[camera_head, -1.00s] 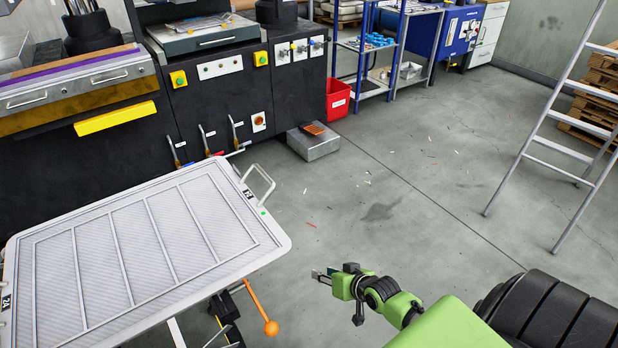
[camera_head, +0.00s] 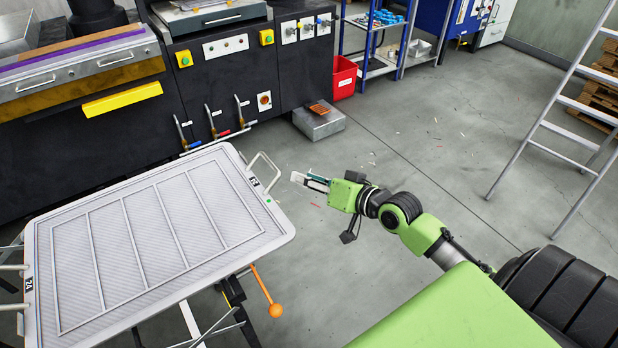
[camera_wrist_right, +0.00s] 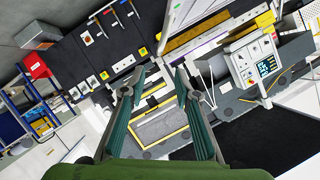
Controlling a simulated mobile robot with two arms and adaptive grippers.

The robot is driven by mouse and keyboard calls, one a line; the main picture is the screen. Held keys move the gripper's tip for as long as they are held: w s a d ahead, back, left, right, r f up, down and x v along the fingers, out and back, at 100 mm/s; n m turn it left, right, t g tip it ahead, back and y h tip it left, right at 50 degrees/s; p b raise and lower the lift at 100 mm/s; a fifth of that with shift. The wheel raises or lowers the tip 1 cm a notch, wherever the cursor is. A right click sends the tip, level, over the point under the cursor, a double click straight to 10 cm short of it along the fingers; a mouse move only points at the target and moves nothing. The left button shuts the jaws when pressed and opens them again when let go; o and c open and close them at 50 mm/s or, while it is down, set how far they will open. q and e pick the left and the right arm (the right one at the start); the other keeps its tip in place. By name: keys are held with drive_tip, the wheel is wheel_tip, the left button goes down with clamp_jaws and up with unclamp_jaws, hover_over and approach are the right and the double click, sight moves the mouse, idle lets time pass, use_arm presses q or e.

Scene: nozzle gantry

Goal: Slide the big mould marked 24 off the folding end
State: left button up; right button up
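The big mould marked 24 (camera_head: 160,235) is a wide grey-white tray-like plate with ribs, on a stand at the lower left of the head view. Black 24 labels show at its left edge and its right corner. A wire handle (camera_head: 264,170) sticks out at its right end, and more handles show at its left end. My right gripper (camera_head: 304,181) is just right of that handle, apart from it. In the right wrist view its two fingers (camera_wrist_right: 160,85) are spread with nothing between them. My left gripper is not in view.
An orange-knobbed lever (camera_head: 275,309) hangs below the mould's front edge. A black machine (camera_head: 225,80) stands behind, with levers low on its front. A metal box (camera_head: 318,122), a red bin (camera_head: 344,76) and a ladder (camera_head: 560,110) stand around open floor.

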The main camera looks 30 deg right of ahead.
sight(274, 165)
drive_tip(key=p+x, duration=0.1)
drive_tip(key=x, duration=1.2)
drive_tip(key=shift+w+a+f+p, duration=0.1)
drive_tip(key=shift+w+p, duration=0.25)
drive_tip(key=shift+w, duration=0.05)
clamp_jaws()
